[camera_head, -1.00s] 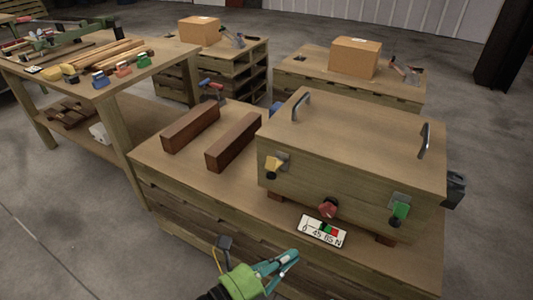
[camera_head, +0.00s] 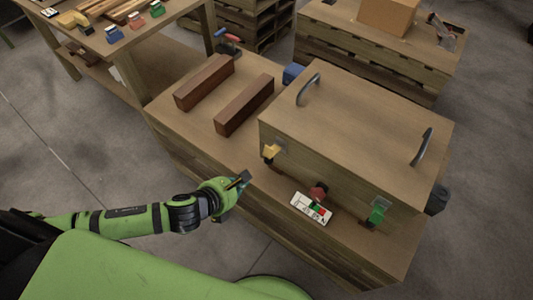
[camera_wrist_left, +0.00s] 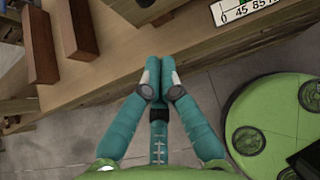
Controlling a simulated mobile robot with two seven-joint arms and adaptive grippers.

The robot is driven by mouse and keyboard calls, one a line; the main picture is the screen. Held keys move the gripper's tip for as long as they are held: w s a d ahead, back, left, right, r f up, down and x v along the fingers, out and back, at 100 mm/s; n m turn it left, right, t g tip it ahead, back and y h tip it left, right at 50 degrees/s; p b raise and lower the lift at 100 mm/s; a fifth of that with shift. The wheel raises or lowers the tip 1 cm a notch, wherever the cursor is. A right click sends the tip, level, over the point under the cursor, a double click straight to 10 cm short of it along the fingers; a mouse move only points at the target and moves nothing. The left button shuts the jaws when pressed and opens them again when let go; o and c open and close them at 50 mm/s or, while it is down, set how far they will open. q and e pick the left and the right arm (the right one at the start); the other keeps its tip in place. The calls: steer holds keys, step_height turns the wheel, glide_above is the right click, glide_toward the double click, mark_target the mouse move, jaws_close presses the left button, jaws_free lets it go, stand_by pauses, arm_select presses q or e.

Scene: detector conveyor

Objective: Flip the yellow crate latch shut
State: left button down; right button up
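The wooden crate (camera_head: 350,120) stands on the pallet-like bench (camera_head: 195,135). The yellow latch (camera_head: 271,152) is at the left end of its front face; the green latch (camera_head: 377,213) is at the right end. The yellow lever sticks out from its plate; I cannot tell its exact angle. My left gripper (camera_head: 242,182) is left of and below the yellow latch in the head view, apart from it, near the bench's front edge. In the left wrist view its teal fingers (camera_wrist_left: 155,75) are together with nothing between them. My right gripper is not in view.
A red knob (camera_head: 318,192) and a white gauge label (camera_head: 311,208) are at the crate's front middle. Two brown bars (camera_head: 205,82) (camera_head: 245,104) lie left of the crate. A table with tools (camera_head: 115,45) stands at the back left.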

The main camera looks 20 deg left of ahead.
arm_select(q)
steer(key=p, duration=0.2)
glide_toward(267, 162)
steer(key=x, duration=0.6)
steer(key=shift+w+f, duration=0.25)
steer(key=shift+f, duration=0.05)
stand_by(0.3)
